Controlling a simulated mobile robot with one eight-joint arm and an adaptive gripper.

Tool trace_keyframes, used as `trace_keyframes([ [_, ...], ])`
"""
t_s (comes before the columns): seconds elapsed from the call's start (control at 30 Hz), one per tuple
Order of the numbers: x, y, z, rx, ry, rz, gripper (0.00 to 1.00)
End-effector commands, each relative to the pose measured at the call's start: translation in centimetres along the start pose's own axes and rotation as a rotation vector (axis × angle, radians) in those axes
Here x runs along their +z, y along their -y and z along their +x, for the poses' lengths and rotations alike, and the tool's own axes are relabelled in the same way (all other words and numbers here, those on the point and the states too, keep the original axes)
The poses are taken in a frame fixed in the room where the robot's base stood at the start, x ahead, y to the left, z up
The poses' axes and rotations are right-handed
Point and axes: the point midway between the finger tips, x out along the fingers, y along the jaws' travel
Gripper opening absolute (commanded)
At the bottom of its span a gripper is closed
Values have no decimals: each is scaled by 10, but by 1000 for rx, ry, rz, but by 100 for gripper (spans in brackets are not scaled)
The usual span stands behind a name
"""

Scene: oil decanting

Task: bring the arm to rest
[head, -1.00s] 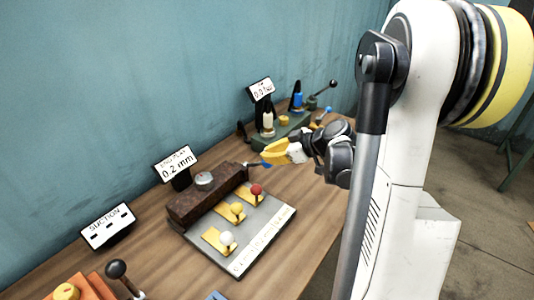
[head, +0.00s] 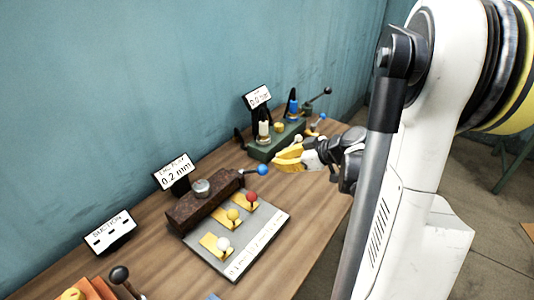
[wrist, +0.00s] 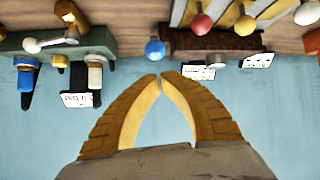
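My gripper (head: 278,160) has yellow fingers and hangs in the air over the table, just right of the blue knob (head: 262,169) in the head view. In the wrist view the fingertips (wrist: 161,78) meet with nothing between them. The blue knob (wrist: 155,49) shows just beyond the tips there, apart from them. The knob sits on a lever at the end of a rusty brown block (head: 205,203). My arm reaches in from the right.
A grey plate (head: 252,245) with red, yellow and white knobs lies in front of the block. A green fixture (head: 275,142) with bottles and levers stands behind the gripper. Signs (head: 108,232) stand along the wall. An orange device (head: 88,289) is at the near left.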

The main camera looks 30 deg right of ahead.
Motion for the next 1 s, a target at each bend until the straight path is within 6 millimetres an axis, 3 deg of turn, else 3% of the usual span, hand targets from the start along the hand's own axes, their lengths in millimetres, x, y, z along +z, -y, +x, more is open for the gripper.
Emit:
trace_keyframes([
  [0.2,8,1,-15,1,0,0,0],
  [0.8,8,3,-15,-2,3,2,0],
  [0.93,-5,21,-11,-18,49,42,0],
  [1.0,-18,43,-8,-31,102,88,0],
])
